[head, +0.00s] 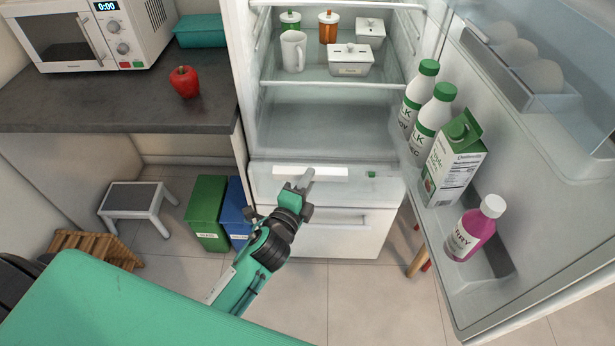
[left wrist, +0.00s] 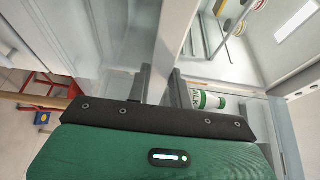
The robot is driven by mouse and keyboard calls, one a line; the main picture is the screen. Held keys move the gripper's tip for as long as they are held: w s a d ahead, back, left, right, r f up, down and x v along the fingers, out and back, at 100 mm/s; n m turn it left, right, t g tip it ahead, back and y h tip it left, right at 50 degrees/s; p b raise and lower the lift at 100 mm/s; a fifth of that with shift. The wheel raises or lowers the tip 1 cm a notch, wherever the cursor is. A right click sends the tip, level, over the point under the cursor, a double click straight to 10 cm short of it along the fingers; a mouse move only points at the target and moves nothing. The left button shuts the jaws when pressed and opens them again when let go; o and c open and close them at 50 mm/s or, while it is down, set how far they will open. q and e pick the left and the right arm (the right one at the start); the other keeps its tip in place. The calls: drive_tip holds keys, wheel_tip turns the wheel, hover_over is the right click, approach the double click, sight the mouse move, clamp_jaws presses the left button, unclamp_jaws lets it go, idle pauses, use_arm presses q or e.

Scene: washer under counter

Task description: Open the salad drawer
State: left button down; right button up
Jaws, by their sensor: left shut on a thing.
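The fridge stands open, and the clear salad drawer (head: 345,188) is at the bottom of its compartment. The drawer has a white strip (head: 322,172) along its front and a small green mark on the right. My left gripper (head: 299,184) is at the drawer's front, left of its middle. Its fingers (left wrist: 161,88) are shut on a thin pale edge, which seems to be the drawer front; the exact contact is hard to see. The drawer looks shut or nearly so. My right gripper is in neither view.
The open fridge door (head: 545,190) is on the right, with milk bottles (head: 432,120), a carton (head: 452,160) and a pink bottle (head: 474,230) in its racks. A white lower drawer (head: 345,243) lies beneath. Green (head: 207,212) and blue (head: 235,210) bins and a step stool (head: 138,200) stand left.

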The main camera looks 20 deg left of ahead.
use_arm(q)
drive_tip(key=shift+f, duration=0.35)
drive_tip(key=c, duration=1.5)
unclamp_jaws()
drive_tip(key=shift+o, duration=0.9)
drive_tip(key=s+a+b, duration=0.1)
drive_tip(key=s+b, duration=0.2)
drive_tip(key=s, duration=1)
drive_tip(key=shift+s+a, duration=0.3)
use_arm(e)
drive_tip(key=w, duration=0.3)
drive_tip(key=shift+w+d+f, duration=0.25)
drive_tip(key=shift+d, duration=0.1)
use_arm(q)
drive_tip(key=shift+r, duration=0.1)
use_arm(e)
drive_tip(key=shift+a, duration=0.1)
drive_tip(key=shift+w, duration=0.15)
